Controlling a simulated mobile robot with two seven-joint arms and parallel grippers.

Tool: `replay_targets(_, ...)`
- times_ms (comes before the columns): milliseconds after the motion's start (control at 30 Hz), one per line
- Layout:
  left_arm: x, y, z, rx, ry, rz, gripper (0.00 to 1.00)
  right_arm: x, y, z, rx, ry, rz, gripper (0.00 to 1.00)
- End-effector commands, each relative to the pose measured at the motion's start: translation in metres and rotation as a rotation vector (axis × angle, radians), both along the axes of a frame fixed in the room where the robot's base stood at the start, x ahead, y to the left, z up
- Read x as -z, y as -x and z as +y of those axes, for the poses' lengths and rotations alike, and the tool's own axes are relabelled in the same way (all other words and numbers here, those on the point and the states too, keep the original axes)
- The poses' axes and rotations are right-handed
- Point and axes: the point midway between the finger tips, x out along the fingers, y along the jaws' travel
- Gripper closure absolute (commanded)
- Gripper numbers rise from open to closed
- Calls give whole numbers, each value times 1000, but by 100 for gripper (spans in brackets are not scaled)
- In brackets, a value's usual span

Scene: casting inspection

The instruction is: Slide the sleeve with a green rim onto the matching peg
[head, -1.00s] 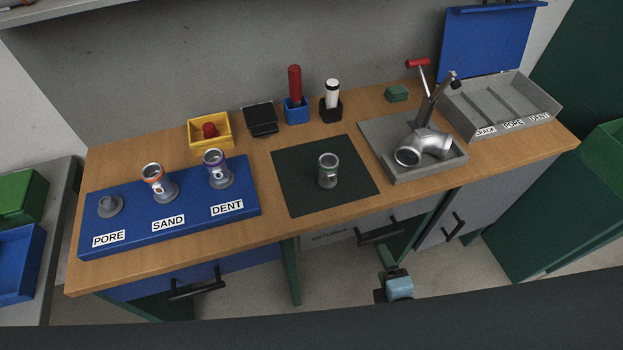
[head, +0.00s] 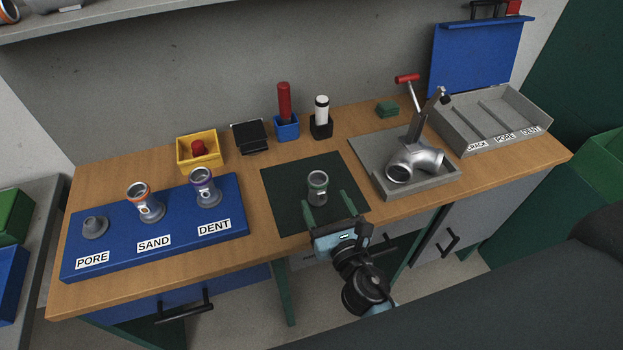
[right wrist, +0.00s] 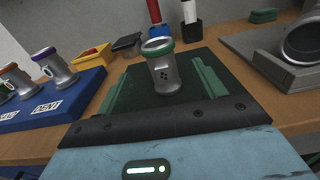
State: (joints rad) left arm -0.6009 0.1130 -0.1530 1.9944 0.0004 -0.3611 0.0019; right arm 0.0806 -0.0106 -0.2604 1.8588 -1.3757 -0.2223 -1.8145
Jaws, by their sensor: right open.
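The grey metal sleeve with a green rim (head: 318,187) stands upright on the dark green mat (head: 283,208). In the right wrist view the sleeve (right wrist: 163,70) shows small dark spots on its side. My right gripper (head: 328,207) is open, its green fingers apart and pointing toward the sleeve, which stands just ahead between them, not gripped. The blue board (head: 130,250) has places labelled PORE, SAND and DENT. A short grey peg (head: 95,227) is bare at PORE. An orange-rimmed sleeve (head: 147,203) is at SAND and a purple-rimmed sleeve (head: 205,188) at DENT. My left gripper is out of view.
A grey tray (head: 440,181) with a curved pipe casting (head: 415,163) stands right of the mat. Bare wood lies between board and mat.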

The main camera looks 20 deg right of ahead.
Motion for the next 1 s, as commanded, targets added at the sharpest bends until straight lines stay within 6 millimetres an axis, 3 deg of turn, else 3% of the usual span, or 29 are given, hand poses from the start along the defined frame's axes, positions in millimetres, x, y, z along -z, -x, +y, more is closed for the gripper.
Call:
replay_targets(233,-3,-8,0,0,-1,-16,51,-2,-3,1,-2,33,-9,31)
replay_targets(500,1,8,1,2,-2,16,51,-4,-27,2,-3,30,-10,31)
replay_targets(667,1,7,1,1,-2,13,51,-3,-30,2,-2,29,-9,31)
replay_targets(1000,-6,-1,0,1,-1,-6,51,-5,-72,1,-1,30,-9,31)
